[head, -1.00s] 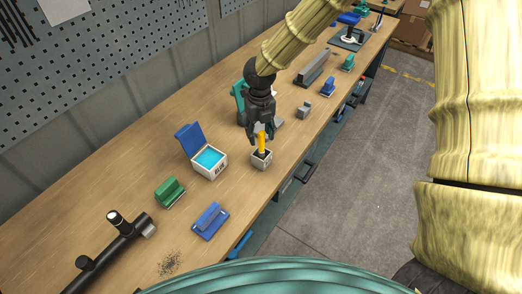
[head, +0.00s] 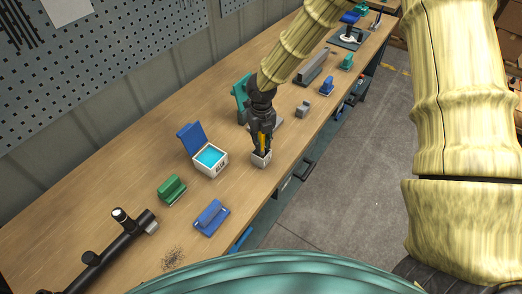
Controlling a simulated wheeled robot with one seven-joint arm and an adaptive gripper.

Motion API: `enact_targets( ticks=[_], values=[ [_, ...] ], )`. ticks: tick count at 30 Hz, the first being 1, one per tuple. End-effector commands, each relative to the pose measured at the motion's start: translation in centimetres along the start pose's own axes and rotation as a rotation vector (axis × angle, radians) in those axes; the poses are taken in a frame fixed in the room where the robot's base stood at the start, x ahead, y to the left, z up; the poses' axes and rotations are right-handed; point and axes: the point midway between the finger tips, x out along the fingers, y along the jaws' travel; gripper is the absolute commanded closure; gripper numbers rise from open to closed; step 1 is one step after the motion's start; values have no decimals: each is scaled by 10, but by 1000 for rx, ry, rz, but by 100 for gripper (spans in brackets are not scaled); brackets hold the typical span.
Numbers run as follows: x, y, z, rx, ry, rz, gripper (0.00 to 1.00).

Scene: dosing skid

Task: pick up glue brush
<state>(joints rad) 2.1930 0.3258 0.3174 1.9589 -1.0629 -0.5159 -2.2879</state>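The glue brush (head: 262,139) shows as a yellow handle standing upright in a small white box (head: 261,160) near the bench's front edge. My gripper (head: 262,146) points down over that box, with its dark fingers on either side of the yellow handle. The fingertips reach down to about the box's rim. A gap between fingers and handle is too small to judge, so I cannot tell whether they grip it. The brush's lower end is hidden in the box.
A white box with a blue lid open and cyan contents (head: 211,160) stands left of the brush box. A green block (head: 171,188), a blue handled piece (head: 211,217) and a black pipe (head: 112,248) lie nearer. A small grey block (head: 303,109) lies to the right.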

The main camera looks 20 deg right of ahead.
Motion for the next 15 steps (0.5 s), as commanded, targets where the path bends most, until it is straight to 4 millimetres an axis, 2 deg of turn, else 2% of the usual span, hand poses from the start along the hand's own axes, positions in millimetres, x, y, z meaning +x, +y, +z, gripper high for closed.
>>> enact_targets(
  ticks=[11,15],
  values=[
    [-2,0,0,0,-1,0,100],
    [-10,0,1,1,-2,1,100]
  ],
)
